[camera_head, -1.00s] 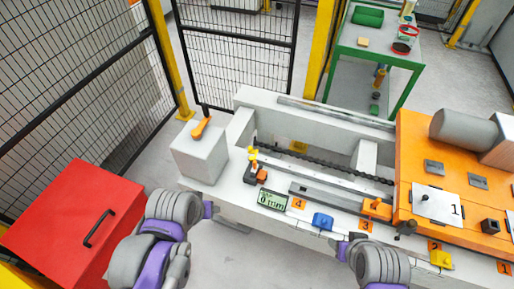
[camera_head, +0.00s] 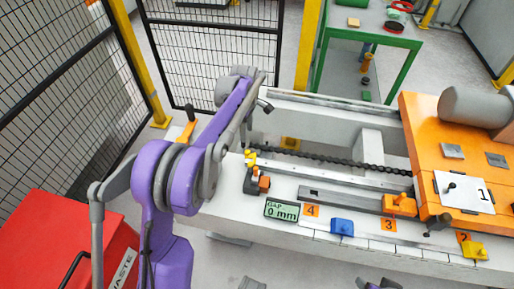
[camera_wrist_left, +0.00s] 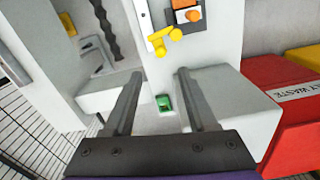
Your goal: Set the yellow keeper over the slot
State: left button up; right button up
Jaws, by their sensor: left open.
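A yellow piece with rounded knobs (camera_head: 250,157) stands by a dark block with an orange part at the left end of the white bench. It also shows at the top of the left wrist view (camera_wrist_left: 163,40). Another yellow block (camera_head: 474,250) sits by label 2 at the right front; I cannot tell which is the keeper. A grey rail (camera_head: 340,198) with a dark slot-like opening lies along the bench. My left gripper (camera_wrist_left: 160,74) is open and empty, above the bench's left end, apart from the yellow piece. My right gripper is out of view.
A blue block (camera_head: 342,227), an orange block (camera_head: 399,204) and a gap display (camera_head: 282,210) sit along the bench front. An orange housing (camera_head: 440,130) closes the right side. A red waste bin (camera_head: 60,225) stands lower left. A small green object (camera_wrist_left: 164,103) lies below my left fingers.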

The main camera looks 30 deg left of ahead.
aim_at(248, 151)
pick_arm(q)
notch_tip(248, 151, down, 11)
jog(key=shift+r+b, duration=0.2)
jog(key=shift+b, duration=0.65)
grip_shut()
